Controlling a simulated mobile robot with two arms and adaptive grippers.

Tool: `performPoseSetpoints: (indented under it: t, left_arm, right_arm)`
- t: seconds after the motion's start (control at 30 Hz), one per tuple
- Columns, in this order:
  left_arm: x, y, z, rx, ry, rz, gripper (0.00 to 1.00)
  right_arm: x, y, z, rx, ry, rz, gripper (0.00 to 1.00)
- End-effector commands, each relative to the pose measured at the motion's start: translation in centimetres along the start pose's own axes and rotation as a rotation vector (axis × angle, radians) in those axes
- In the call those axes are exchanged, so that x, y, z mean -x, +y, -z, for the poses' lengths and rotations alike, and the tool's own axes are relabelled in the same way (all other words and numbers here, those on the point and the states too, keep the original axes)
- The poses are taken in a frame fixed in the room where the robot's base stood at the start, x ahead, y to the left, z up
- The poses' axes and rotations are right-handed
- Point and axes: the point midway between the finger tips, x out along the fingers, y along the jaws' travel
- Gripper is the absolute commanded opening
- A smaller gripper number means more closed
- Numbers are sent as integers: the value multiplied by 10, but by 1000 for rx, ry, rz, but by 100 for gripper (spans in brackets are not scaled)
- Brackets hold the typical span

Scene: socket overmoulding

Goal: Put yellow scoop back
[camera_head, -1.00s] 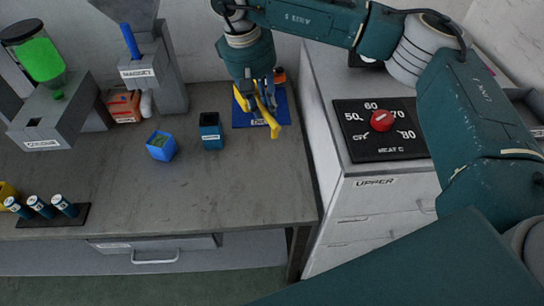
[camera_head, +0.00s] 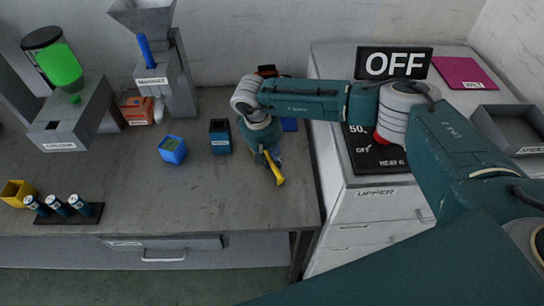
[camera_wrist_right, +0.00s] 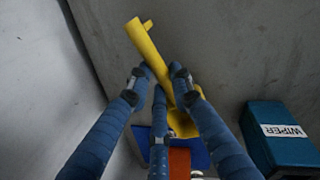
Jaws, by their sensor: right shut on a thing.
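The yellow scoop (camera_head: 273,168) is in my right gripper (camera_head: 266,152), above the right part of the grey table. In the right wrist view the fingers (camera_wrist_right: 158,80) are shut around the scoop's yellow handle (camera_wrist_right: 145,45). The handle's end sticks out past the fingertips, and the scoop's other end is partly hidden between the fingers. My left gripper is not in view.
A blue-black WIPER box (camera_head: 220,137) stands left of the gripper, with a blue cup (camera_head: 173,150) beyond it. A yellow box (camera_head: 17,193) and several cylinders in a black rack (camera_head: 70,214) are far left. The white cabinet (camera_head: 375,205) borders the table's right. The table's middle front is clear.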

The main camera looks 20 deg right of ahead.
Motion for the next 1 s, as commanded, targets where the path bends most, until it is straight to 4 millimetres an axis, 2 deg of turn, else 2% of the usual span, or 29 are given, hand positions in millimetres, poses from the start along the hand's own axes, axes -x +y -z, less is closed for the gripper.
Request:
performPoseSetpoints:
  t: [0.37, 0.4, 0.5, 0.83, 0.93, 1.0]
  left_arm:
    - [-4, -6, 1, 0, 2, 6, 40]
    - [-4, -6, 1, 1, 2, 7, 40]
    - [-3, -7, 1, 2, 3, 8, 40]
    - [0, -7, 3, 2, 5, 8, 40]
    - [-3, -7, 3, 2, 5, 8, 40]
    - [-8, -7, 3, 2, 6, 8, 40]
  right_arm:
    - [-6, -1, 1, -1, 2, 0, 0]
    - [-6, -1, 0, -1, 1, 0, 23]
    - [-5, -1, 0, -1, 1, 0, 40]
    - [-2, 0, 0, -1, 1, 0, 40]
    - [5, -1, 2, 0, 6, 1, 40]
    - [16, -1, 2, 0, 7, 1, 40]
